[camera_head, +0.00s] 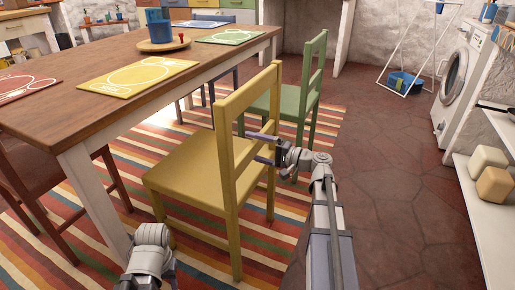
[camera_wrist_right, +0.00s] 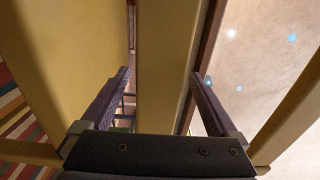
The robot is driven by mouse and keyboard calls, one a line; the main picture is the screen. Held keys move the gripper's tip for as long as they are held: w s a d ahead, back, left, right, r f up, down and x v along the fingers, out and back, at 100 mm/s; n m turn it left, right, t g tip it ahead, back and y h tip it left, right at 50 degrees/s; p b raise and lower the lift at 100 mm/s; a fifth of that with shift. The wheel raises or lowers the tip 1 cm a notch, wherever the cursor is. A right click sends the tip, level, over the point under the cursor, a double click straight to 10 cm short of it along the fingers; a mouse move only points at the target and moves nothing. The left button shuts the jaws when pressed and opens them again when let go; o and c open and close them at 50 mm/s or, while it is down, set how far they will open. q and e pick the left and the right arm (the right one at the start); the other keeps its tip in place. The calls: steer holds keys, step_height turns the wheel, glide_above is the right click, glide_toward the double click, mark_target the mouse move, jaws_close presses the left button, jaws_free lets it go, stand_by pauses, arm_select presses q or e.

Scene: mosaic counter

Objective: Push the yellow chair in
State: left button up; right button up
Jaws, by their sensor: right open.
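The yellow chair (camera_head: 190,165) stands on the striped rug beside the wooden table (camera_head: 120,55). Its seat faces the table and its front edge is near the table's side, with the backrest toward my right arm. My right gripper (camera_head: 262,148) is at the lower part of the backrest. In the right wrist view the gripper (camera_wrist_right: 160,100) is open, with its dark fingers on either side of a yellow bar of the chair (camera_wrist_right: 165,60). I cannot tell whether they touch it. Part of my left arm shows at the bottom, but its gripper is out of view.
A green chair (camera_head: 298,105) stands just beyond the yellow one. A brown chair (camera_head: 45,180) is at the left. A yellow placemat (camera_head: 138,76) lies on the table. The tiled floor (camera_head: 385,180) to the right is clear up to the washing machine (camera_head: 455,80) and white shelf.

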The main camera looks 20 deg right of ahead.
jaws_close()
stand_by(0.8)
